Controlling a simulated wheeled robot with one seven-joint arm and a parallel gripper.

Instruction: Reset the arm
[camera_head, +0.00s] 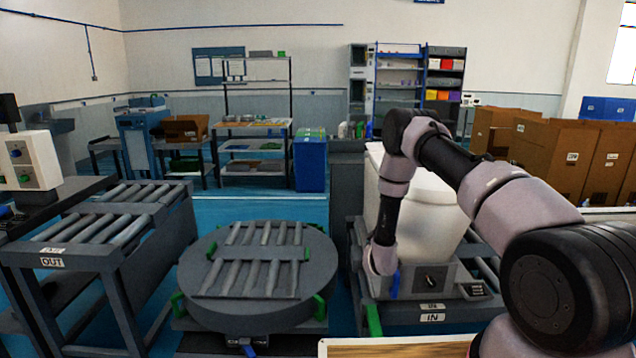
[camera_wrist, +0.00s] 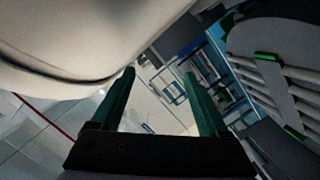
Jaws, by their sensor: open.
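My arm reaches in from the right in the camera_head view, bends at the elbow, and its wrist hangs down in front of the white toilet (camera_head: 425,205). My gripper (camera_wrist: 159,75) shows in the wrist view with its two dark green fingers apart and nothing between them. In the wrist view the pale underside of the toilet (camera_wrist: 70,40) fills the upper left, close to the left finger; I cannot tell whether they touch. My forearm hides part of the toilet in the camera_head view.
The toilet stands on the IN roller conveyor (camera_head: 432,317). A round turntable with rollers (camera_head: 250,310) is left of it and also shows in the wrist view (camera_wrist: 285,75). The OUT conveyor (camera_head: 100,240) is further left. Brown cartons (camera_head: 545,150) stand back right.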

